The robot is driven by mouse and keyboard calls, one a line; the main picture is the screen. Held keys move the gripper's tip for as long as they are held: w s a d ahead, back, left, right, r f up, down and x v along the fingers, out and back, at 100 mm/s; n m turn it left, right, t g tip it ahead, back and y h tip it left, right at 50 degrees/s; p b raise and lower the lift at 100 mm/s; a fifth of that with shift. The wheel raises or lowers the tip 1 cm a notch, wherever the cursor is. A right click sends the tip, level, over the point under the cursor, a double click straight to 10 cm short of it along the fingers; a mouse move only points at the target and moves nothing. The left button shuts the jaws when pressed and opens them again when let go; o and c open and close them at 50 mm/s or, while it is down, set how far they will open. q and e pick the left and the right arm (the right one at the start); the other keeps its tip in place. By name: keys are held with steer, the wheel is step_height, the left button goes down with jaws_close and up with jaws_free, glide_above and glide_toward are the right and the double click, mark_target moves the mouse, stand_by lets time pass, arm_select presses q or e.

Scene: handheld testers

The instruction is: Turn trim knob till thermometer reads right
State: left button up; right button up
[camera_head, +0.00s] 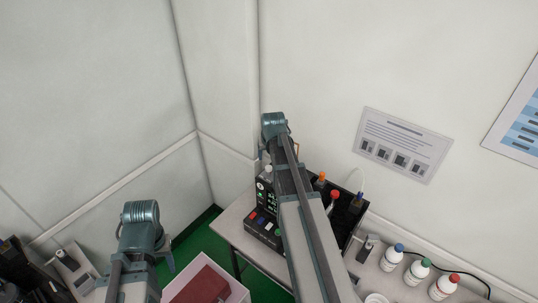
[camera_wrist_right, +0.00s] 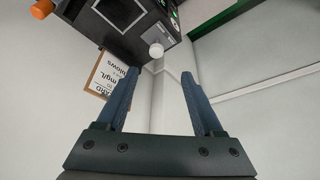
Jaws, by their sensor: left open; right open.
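A black instrument (camera_head: 268,190) stands at the back left of the white bench, partly hidden by my right arm. In the right wrist view the black instrument (camera_wrist_right: 112,22) fills the top, with a round white knob (camera_wrist_right: 156,51) sticking out from its edge. My right gripper (camera_wrist_right: 160,74) is open, its two blue fingers apart; the white knob appears between and beyond the fingertips, not gripped. In the head view my right gripper (camera_head: 270,145) is mostly hidden by its wrist. My left gripper (camera_head: 145,240) is open and empty at lower left. I cannot make out a thermometer reading.
A black box with coloured buttons (camera_head: 264,232) sits at the bench's front edge. Orange-capped (camera_head: 320,181) and red-capped (camera_head: 334,198) items stand right of my arm. Several white bottles (camera_head: 392,257) are at right. A framed sign (camera_wrist_right: 104,76) is near the fingers.

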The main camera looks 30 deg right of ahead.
mark_target(269, 167)
arm_select(q)
steer(key=shift+r, duration=0.45)
arm_select(e)
steer(key=shift+d+r, duration=0.45)
steer(key=shift+r, duration=0.05)
steer(key=shift+w+f, duration=0.1)
steer(key=b+x, duration=1.2)
steer(key=x, duration=0.1)
steer(key=shift+w+f+b, duration=0.2)
steer(key=shift+f+b, duration=0.1)
steer(key=shift+b, duration=0.05)
arm_select(q)
step_height(269, 167, down, 13)
steer(key=shift+r, duration=0.15)
arm_select(e)
jaws_close()
